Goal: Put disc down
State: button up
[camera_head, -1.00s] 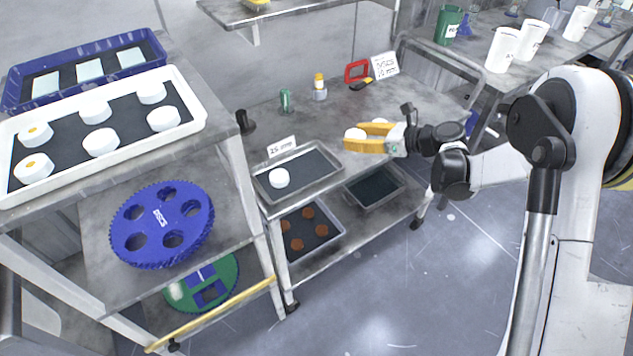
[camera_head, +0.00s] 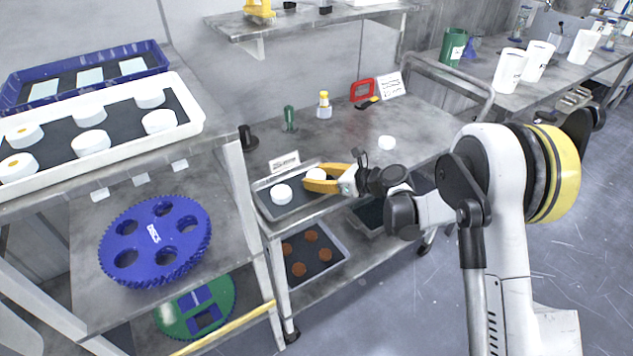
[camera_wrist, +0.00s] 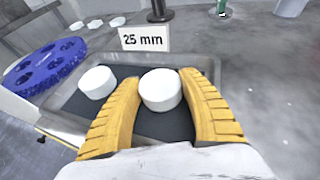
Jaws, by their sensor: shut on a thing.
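My gripper (camera_head: 318,181) has yellow fingers shut on a white disc (camera_wrist: 161,89). The held disc also shows in the head view (camera_head: 316,175). It is over the right part of a grey tray with a dark lining (camera_head: 299,208); I cannot tell whether it touches the lining. Another white disc (camera_head: 281,193) lies in the left part of the same tray, apart from the held one, and shows left of my fingers in the wrist view (camera_wrist: 97,82). A "25 mm" sign (camera_wrist: 144,38) stands behind the tray.
Another white disc (camera_head: 387,142) lies on the bench right of my gripper. A green bottle (camera_head: 290,118) and a yellow-capped bottle (camera_head: 324,106) stand behind. A white tray (camera_head: 190,107) of discs and a blue toothed carrier (camera_head: 155,240) are on the left rack.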

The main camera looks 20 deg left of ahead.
jog(key=shift+f, duration=0.1)
jog(key=shift+f, duration=0.15)
jog(key=o, duration=1)
jog(key=shift+d+r, duration=0.2)
jog(key=shift+r, duration=0.1)
jog(key=p+v, duration=0.4)
jog(key=v, duration=0.7)
jog(key=shift+s+d, duration=0.15)
jog(key=shift+d, duration=0.15)
